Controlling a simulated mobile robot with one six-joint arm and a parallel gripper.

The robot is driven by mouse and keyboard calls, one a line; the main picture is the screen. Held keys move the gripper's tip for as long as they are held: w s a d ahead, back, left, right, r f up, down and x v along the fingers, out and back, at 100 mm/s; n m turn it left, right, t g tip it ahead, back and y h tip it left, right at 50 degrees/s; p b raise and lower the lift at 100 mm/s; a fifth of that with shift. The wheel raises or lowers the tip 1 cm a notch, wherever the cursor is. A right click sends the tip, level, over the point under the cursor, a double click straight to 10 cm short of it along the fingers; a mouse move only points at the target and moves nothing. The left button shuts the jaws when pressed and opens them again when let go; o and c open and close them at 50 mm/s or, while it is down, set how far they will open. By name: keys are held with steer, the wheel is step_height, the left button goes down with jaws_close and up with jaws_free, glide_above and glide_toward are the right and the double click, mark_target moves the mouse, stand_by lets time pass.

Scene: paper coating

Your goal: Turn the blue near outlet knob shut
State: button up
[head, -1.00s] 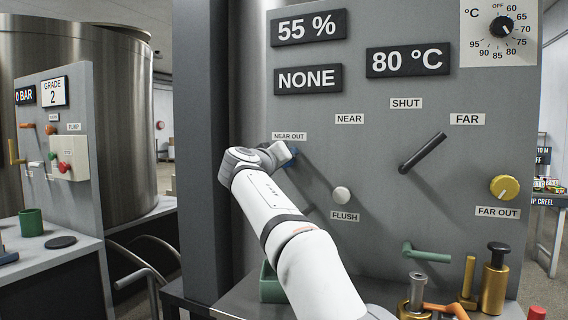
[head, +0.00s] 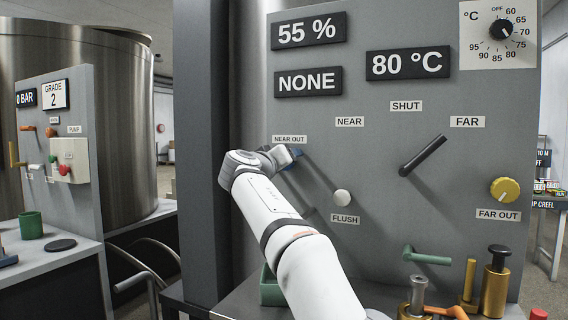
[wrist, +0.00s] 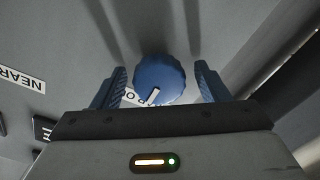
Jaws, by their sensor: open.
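The blue near outlet knob (wrist: 159,76) is in the upper middle of the wrist view. Its white pointer mark faces the bottom of that picture, angled slightly left. My gripper (wrist: 160,74) is open, with one blue finger on each side of the knob and a visible gap on both sides. I cannot tell how deep the fingers reach along it. In the head view my wrist (head: 268,158) is at the panel just below the NEAR OUT label (head: 289,139). It hides the knob there.
The grey panel (head: 400,130) carries a black lever (head: 423,155), a white FLUSH button (head: 342,197) and a yellow FAR OUT knob (head: 505,189). A green handle (head: 427,256) and brass pieces (head: 495,275) are at the lower right. A dark column (head: 202,120) stands left of my arm.

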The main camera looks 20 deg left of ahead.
steer(key=s+b, duration=0.1)
steer(key=s, duration=0.6)
steer(key=shift+s+a, duration=0.3)
steer(key=shift+s, duration=0.1)
